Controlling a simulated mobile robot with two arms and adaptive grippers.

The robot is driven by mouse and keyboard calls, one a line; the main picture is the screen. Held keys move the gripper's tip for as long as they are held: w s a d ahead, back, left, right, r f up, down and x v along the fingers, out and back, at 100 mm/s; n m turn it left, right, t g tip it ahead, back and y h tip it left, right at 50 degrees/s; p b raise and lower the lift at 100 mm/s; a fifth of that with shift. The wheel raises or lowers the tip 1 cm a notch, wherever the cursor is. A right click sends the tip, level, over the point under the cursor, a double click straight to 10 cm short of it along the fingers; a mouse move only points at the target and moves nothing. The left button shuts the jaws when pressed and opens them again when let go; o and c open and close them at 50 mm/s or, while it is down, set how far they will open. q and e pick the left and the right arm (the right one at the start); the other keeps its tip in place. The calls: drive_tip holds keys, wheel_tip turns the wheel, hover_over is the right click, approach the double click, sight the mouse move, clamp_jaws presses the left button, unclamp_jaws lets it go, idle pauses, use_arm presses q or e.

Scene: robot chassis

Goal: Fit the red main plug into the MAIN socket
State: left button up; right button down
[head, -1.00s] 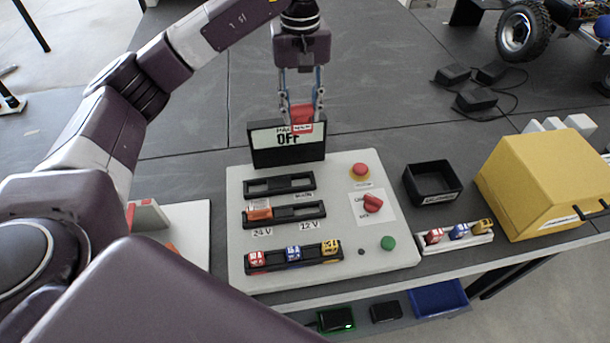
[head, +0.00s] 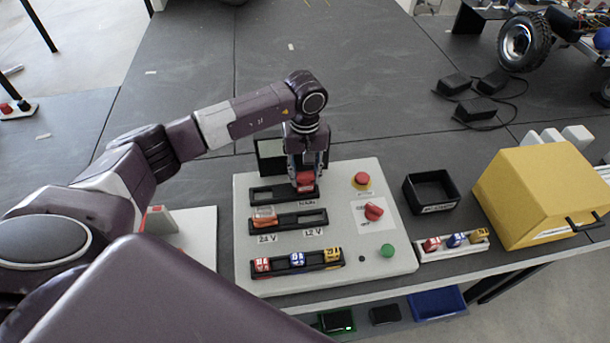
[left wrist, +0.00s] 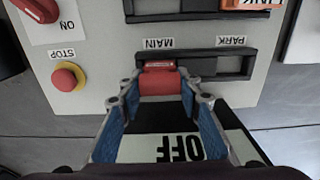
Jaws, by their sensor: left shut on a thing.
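The red main plug (head: 305,181) is between the fingers of my left gripper (head: 306,178), which is shut on it. It is at the right half of the upper black socket bar (head: 268,195), over the MAIN socket. In the left wrist view the plug (left wrist: 160,82) overlaps the bar beside the MAIN label (left wrist: 157,43). The slot by the PARK label (left wrist: 237,41) is empty. The plug hides the MAIN opening, so I cannot tell how deep it sits. My right gripper is not in view.
The panel (head: 350,262) has a 24 V/12 V bar holding an orange plug (head: 264,215), a row of coloured plugs, a red stop button (head: 361,180), a red knob (head: 373,211) and a green button (head: 387,250). The OFF display (left wrist: 185,147) stands behind. A black bin (head: 432,188) and yellow box (head: 535,190) are right.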

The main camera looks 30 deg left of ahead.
use_arm(q)
drive_tip(key=shift+f, duration=0.8)
drive_tip(key=o, duration=1.2)
drive_tip(key=shift+c, duration=0.2)
